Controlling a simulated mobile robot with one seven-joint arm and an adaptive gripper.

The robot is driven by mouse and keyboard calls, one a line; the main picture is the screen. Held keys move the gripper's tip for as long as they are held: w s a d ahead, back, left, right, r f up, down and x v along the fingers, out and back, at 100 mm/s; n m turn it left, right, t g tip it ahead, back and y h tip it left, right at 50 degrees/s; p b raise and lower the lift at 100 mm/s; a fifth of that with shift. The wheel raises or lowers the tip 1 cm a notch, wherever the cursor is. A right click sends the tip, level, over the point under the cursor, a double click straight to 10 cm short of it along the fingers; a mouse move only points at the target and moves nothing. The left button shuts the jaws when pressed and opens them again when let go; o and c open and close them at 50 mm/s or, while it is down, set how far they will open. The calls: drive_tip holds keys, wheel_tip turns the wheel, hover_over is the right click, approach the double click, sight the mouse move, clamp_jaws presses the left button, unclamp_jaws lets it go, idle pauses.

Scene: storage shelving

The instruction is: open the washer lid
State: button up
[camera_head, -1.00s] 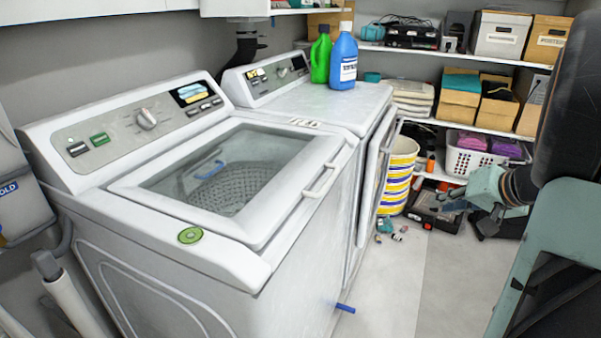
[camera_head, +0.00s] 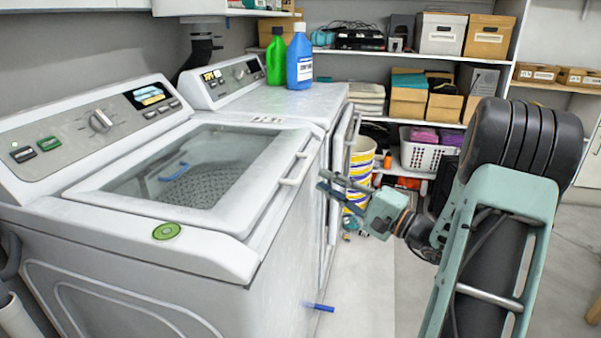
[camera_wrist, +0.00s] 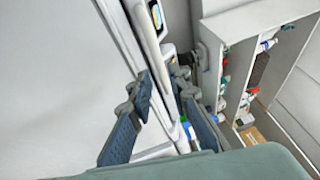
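The washer (camera_head: 160,245) stands at the left in the head view, with its glass-topped lid (camera_head: 190,170) closed. A white bar handle (camera_head: 297,168) runs along the lid's right edge. My gripper (camera_head: 326,184) is just right of this handle, apart from it in the head view, with its fingers pointing left toward the machine. In the wrist view my gripper (camera_wrist: 162,90) has its two blue-grey fingers spread, with nothing clearly held between them. White machine edges lie beyond the fingers there; I cannot tell which one is the handle.
A dryer (camera_head: 285,100) stands behind the washer with a green bottle (camera_head: 276,56) and a blue bottle (camera_head: 299,55) on top. A striped bucket (camera_head: 360,170) is beyond my gripper. Shelves with boxes (camera_head: 442,34) line the back.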

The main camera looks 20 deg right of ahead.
sight(304, 167)
drive_tip(key=x, duration=0.7)
drive_tip(key=shift+w+a+b, duration=0.25)
drive_tip(key=shift+w+b, duration=0.1)
drive_tip(key=shift+c, duration=0.3)
clamp_jaws()
